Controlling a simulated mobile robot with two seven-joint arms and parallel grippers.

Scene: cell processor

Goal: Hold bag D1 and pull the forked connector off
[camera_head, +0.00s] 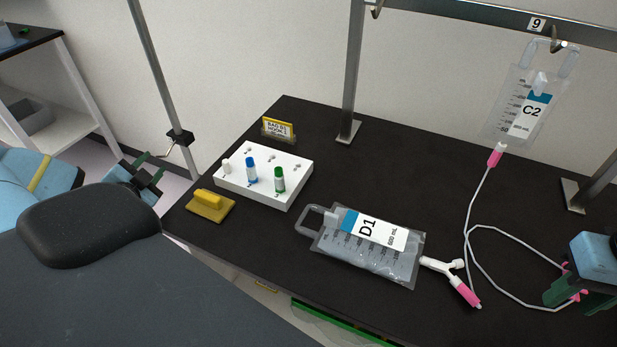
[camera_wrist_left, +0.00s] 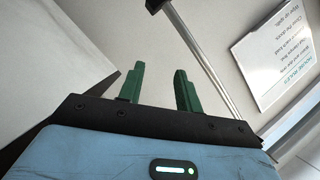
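Bag D1 (camera_head: 372,243), a clear bag with a blue and white label, lies flat on the black table. Its hanging loop points left. A white forked connector (camera_head: 442,264) is at its right end, with a pink connector (camera_head: 466,293) on one branch. My left gripper (camera_head: 146,176) is away to the left, off the table's edge; in the left wrist view it is open and empty (camera_wrist_left: 158,86). My right gripper (camera_head: 566,287) is at the right edge, partly cut off. Pink pieces (camera_head: 575,296) and thin tubing show at its fingers; whether it grips them is unclear.
Bag C2 (camera_head: 520,112) hangs from the rail, its pink connector (camera_head: 495,157) below and white tubing (camera_head: 484,227) looping across the right side. A white rack (camera_head: 264,177) with capped vials, a yellow block (camera_head: 210,205) and a small sign (camera_head: 278,130) stand at left.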

